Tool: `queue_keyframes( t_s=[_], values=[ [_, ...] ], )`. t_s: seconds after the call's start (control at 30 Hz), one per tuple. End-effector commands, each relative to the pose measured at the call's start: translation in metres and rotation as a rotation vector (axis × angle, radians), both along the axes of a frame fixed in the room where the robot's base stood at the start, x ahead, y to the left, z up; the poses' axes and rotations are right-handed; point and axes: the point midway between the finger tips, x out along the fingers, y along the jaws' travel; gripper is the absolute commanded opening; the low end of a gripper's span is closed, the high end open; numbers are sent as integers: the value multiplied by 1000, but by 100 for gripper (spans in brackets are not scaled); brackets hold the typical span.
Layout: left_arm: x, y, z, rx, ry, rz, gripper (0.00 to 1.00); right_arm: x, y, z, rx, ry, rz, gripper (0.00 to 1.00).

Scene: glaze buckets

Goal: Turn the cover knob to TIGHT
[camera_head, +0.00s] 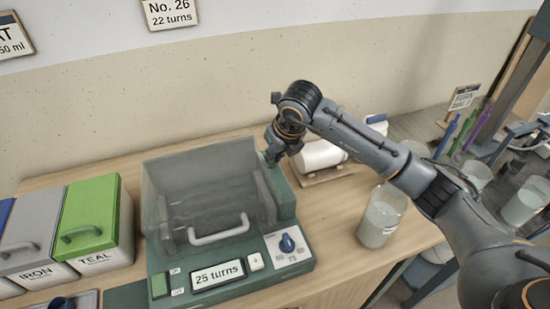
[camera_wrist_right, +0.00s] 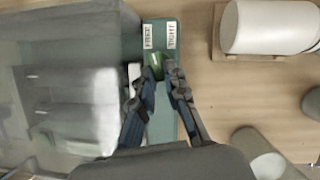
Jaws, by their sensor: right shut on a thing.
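A green machine (camera_head: 163,285) with a clear cover (camera_head: 163,205) stands on the wooden bench. The cover is down over its chamber and has a pale handle (camera_head: 218,233). My right gripper (camera_head: 271,156) reaches the machine's back right corner. In the right wrist view my right gripper (camera_wrist_right: 160,75) is shut on the green cover knob (camera_wrist_right: 154,59), its fingers on either side. Beyond the knob lie two white labels, the left one (camera_wrist_right: 148,36) hard to read and the right one reading TIGHT (camera_wrist_right: 171,36). The head view hides the knob behind the gripper. My left gripper is not in view.
The machine's front has a display (camera_head: 217,274) reading 25 turns and a blue dial (camera_head: 287,243). A white cylinder (camera_head: 319,156) lies behind my right arm. A glass jar (camera_head: 381,217) stands right of the machine. Lidded bins, including the green TEAL one (camera_head: 92,215), stand left.

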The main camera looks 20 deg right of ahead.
Motion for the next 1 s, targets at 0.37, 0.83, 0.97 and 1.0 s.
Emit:
queue_keyframes(
  t_s=[0.37, 0.83, 0.97, 1.0],
  values=[
    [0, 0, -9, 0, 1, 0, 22, 0, 2, 0, 0, -1, -130, 0],
    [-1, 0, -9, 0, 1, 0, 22, 0, 2, 1, 1, -2, -142, 17],
    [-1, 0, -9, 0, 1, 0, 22, 0, 3, 1, 1, -2, -140, 36],
    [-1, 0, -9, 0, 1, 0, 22, 0, 3, 1, 1, -2, -140, 36]
  ],
)
